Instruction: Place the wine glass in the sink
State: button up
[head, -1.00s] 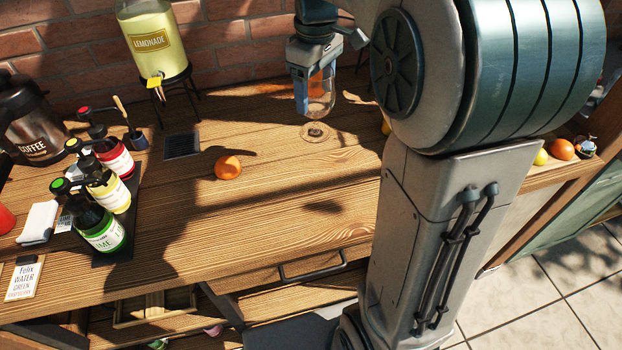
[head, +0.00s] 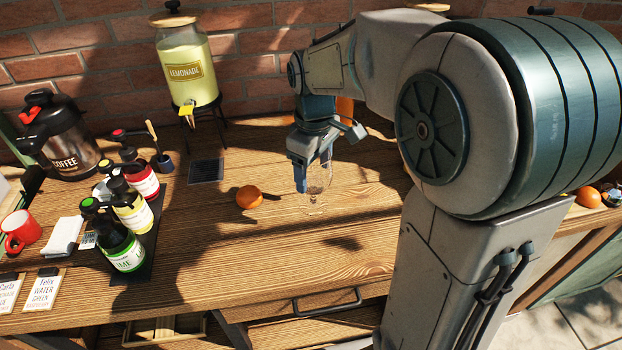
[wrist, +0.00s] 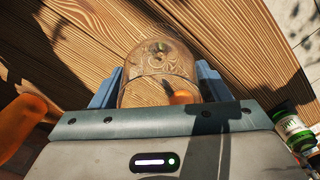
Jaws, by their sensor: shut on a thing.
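The wine glass (head: 320,178) is clear and upright between the fingers of my gripper (head: 313,172). Its foot appears close to the wooden tabletop, right of an orange; I cannot tell if it touches. In the wrist view, the clear bowl of the wine glass (wrist: 158,62) fills the space between the two blue fingers of my gripper (wrist: 158,88), which are shut on it. No sink is recognisable in these views.
The orange (head: 249,197) lies left of the glass. Syrup bottles (head: 130,205), a coffee flask (head: 62,135) and a red mug (head: 20,232) stand left. A lemonade dispenser (head: 188,70) stands behind. A dark slotted panel (head: 206,171) lies in the tabletop (head: 250,265), whose front middle is clear.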

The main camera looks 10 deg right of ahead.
jog(key=shift+w+a+f, duration=0.15)
jog(key=shift+a+f, duration=0.05)
jog(key=shift+a, duration=0.1)
jog(key=shift+f, duration=2.05)
jog(key=shift+f, duration=0.1)
jog(key=o, duration=1.3)
